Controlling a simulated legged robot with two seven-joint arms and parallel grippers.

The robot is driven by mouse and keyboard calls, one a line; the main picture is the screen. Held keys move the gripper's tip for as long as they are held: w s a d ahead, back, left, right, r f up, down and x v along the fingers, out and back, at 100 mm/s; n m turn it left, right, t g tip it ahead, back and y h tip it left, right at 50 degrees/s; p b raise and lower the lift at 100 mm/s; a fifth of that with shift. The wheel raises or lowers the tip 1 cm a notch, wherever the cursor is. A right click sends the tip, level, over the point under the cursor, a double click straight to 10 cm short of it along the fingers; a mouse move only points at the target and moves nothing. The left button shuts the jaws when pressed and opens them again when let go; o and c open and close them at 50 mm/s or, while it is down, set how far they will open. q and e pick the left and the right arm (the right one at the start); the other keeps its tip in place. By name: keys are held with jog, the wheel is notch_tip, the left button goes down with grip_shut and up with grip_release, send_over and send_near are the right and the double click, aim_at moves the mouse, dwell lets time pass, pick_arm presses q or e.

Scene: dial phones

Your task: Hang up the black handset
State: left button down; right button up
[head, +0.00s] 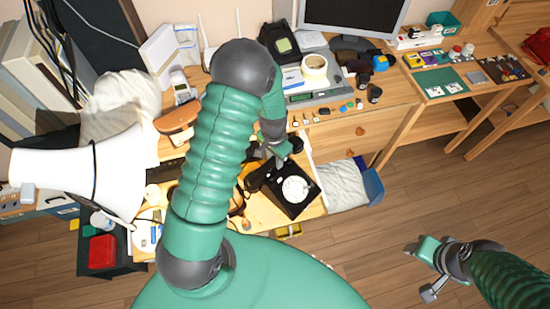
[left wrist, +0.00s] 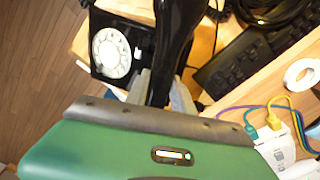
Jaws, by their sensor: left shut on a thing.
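The black dial phone (head: 297,187) with a white dial lies on the wooden desk below my left arm. It also shows at the upper left of the left wrist view (left wrist: 110,53). My left gripper (head: 268,157) is shut on the black handset (head: 257,178), just left of the phone. In the left wrist view the handset (left wrist: 175,40) runs up from between the fingers, along the phone's right side. Its lower end is hidden by the gripper. My right gripper (head: 432,270) is far off at the lower right, over the floor; its finger opening is unclear.
A black keyboard (left wrist: 236,62), a white tape roll (left wrist: 299,74) and coloured cables (left wrist: 262,112) lie right of the handset in the left wrist view. A white cushion-like thing (head: 340,184) is right of the phone. The floor (head: 385,220) there is clear.

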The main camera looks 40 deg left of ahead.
pick_arm(q)
jog(key=shift+a+f, duration=0.15)
jog(key=shift+a, duration=0.45)
jog(key=shift+d+p, duration=0.4)
jog(key=shift+d, duration=0.85)
jog(key=shift+a+f+b, duration=0.2)
jog(key=shift+f+b, duration=0.15)
jog(key=shift+f, duration=0.15)
jog(key=shift+d+f, duration=0.1)
jog(key=shift+f, duration=0.2)
jog(key=c, duration=1)
grip_release()
